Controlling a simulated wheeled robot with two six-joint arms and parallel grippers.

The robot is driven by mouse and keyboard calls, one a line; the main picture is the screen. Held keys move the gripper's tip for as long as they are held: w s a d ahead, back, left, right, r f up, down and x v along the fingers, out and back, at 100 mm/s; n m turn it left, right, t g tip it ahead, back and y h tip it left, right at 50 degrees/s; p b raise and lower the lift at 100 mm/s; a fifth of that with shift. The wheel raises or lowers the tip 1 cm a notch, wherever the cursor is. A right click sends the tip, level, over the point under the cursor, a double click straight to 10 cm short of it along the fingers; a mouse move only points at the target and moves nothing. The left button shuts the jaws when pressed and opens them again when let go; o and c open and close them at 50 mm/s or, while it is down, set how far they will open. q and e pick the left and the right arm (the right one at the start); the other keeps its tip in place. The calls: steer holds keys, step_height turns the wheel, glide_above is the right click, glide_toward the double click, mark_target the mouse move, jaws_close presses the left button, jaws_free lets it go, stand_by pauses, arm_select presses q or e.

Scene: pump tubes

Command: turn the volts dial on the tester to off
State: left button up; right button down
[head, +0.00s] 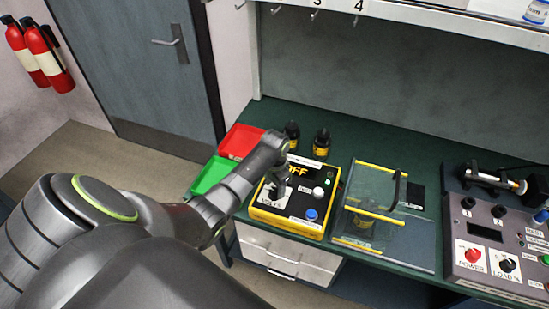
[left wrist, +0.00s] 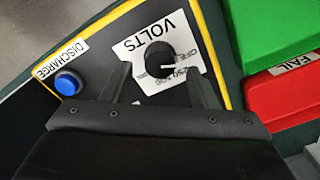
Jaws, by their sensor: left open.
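The tester (head: 318,178) is a yellow-edged box with a dark top on the green bench, and my left gripper (head: 279,186) is over its left part. In the left wrist view, the black volts dial (left wrist: 159,60) sits on a white plate labelled VOLTS (left wrist: 150,34), seen upside down. My left gripper (left wrist: 161,76) is open, with one finger on each side of the dial; I cannot tell if they touch it. The dial's white pointer slants to the lower right in that view. The small scale markings are blurred. My right gripper is not in view.
A blue DISCHARGE button (left wrist: 67,83) is beside the left finger. A red tray (head: 241,142) and green tray (head: 211,176) lie left of the tester. Dark bottles (head: 321,145) stand behind it. A clear guard (head: 370,195) and a grey panel (head: 490,240) are to the right.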

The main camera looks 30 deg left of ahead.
mark_target(274, 191)
arm_select(q)
step_height(274, 191, up, 15)
stand_by(0.3)
steer(key=shift+s+f, duration=0.1)
stand_by(0.4)
